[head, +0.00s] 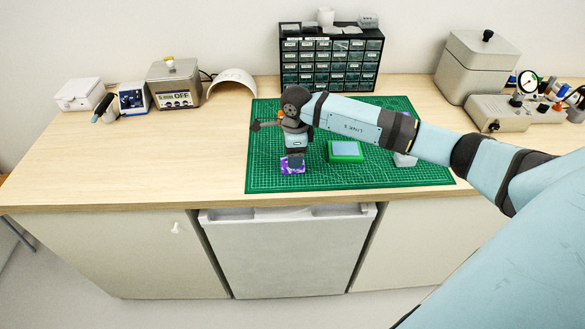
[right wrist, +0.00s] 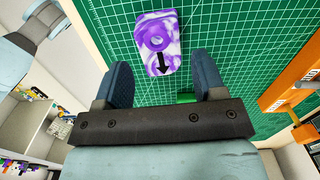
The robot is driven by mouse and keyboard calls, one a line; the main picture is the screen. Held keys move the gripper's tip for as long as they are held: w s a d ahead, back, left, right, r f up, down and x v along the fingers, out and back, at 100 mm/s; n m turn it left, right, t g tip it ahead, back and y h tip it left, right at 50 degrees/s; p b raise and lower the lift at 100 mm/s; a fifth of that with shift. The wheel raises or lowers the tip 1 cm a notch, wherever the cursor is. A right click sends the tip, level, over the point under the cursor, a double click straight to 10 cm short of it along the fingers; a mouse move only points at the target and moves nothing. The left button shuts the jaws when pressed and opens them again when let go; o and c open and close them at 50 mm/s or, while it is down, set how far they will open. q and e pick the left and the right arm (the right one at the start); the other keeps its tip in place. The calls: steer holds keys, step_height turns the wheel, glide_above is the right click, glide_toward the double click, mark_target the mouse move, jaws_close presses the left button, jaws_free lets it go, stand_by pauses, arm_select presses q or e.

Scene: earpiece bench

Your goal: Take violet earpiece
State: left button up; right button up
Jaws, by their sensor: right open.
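The violet earpiece (head: 290,169) is a small marbled purple-and-white block lying on the green cutting mat (head: 320,180). In the right wrist view the earpiece (right wrist: 160,40) shows a round recess and a black arrow on its face. My right gripper (head: 294,161) is above it in the head view and partly covers it. In the right wrist view my right gripper (right wrist: 160,82) is open, its two blue fingers apart, with the earpiece lying ahead of the gap between them. Nothing is between the fingers. My left gripper is not in view.
A green box with a pale blue top (head: 345,151) lies right of the earpiece. A grey piece (head: 405,159) sits farther right, partly behind my arm. An orange object stands behind my gripper. A black drawer cabinet (head: 331,62) stands at the back. The mat's front left is clear.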

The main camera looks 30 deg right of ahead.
steer(key=shift+w+f+b, duration=0.1)
steer(key=shift+f+b, duration=0.7)
steer(key=shift+f, duration=0.6)
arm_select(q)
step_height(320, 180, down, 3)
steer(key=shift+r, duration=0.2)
arm_select(e)
steer(key=shift+c, duration=0.5)
steer(key=shift+a, duration=0.1)
steer(key=c, duration=0.7)
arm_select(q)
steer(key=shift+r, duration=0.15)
arm_select(e)
steer(key=shift+r, duration=0.1)
steer(key=shift+c, duration=0.2)
steer(key=shift+r, duration=0.3)
arm_select(q)
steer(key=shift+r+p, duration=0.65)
steer(key=shift+p, duration=0.05)
arm_select(e)
steer(key=shift+r, duration=1.25)
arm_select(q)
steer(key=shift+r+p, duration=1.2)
arm_select(e)
steer(key=shift+r, duration=2.4)
